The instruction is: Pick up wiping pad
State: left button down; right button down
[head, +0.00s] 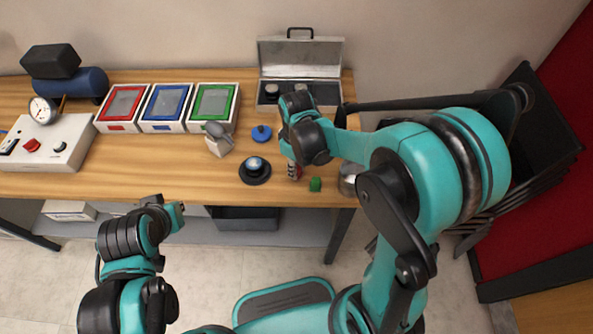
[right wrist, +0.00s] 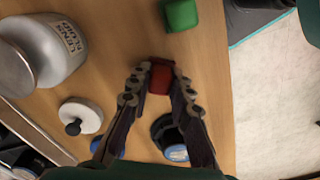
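No object is plainly recognisable as the wiping pad. A small red block-like thing (right wrist: 161,78) fills the gap between the fingertips of my right gripper (right wrist: 161,70); whether they press on it is unclear. In the head view my right gripper (head: 293,160) reaches down over the table's front part, and a red and white patch shows at its tip. A green block (head: 315,184) lies beside it, apart, and also shows in the right wrist view (right wrist: 180,15). A white disc with a black knob (right wrist: 82,116) is clear of the fingers. My left gripper (head: 174,215) is before the table edge, its fingers unclear.
A silver jar (right wrist: 45,50) stands near the green block. A black round dish (head: 255,171) and a blue knobbed disc (head: 262,133) lie to the left. An open metal case (head: 300,65) is behind. Bare wood (head: 150,170) lies at front left.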

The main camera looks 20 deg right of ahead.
jog(key=shift+r, duration=0.45)
jog(key=r+p, duration=0.1)
jog(key=r, duration=0.1)
jog(key=r+p, duration=0.1)
jog(key=r, duration=0.1)
jog(key=shift+s+d+p, duration=0.2)
jog(key=shift+s+p, duration=0.05)
jog(key=shift+p, duration=0.05)
jog(key=s+d+r+p, duration=0.3)
jog(key=s+d+r, duration=0.3)
jog(key=s+d, duration=0.1)
jog(key=shift+s+d, duration=0.25)
jog(key=shift+s, duration=0.3)
